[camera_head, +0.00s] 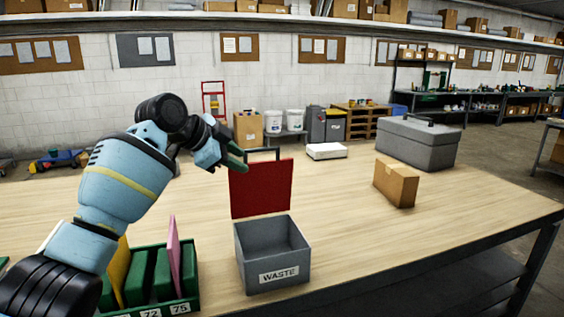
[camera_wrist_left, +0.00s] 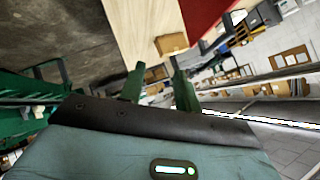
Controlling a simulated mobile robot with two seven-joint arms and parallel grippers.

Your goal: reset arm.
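My left arm reaches in from the left in the head view. Its gripper (camera_head: 240,160) hangs in the air above the table, close to the upper left edge of a red panel. In the left wrist view the two green fingers (camera_wrist_left: 158,78) stand apart with nothing visible between them. My right gripper is in neither view.
The wooden table (camera_head: 335,195) bears a grey open bin marked WASTE (camera_head: 272,278), with the upright red panel (camera_head: 261,188) behind it. A green file box (camera_head: 180,304) holds upright dividers. A cardboard box (camera_head: 396,184), grey toolbox (camera_head: 418,142) and white device (camera_head: 326,151) stand farther back.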

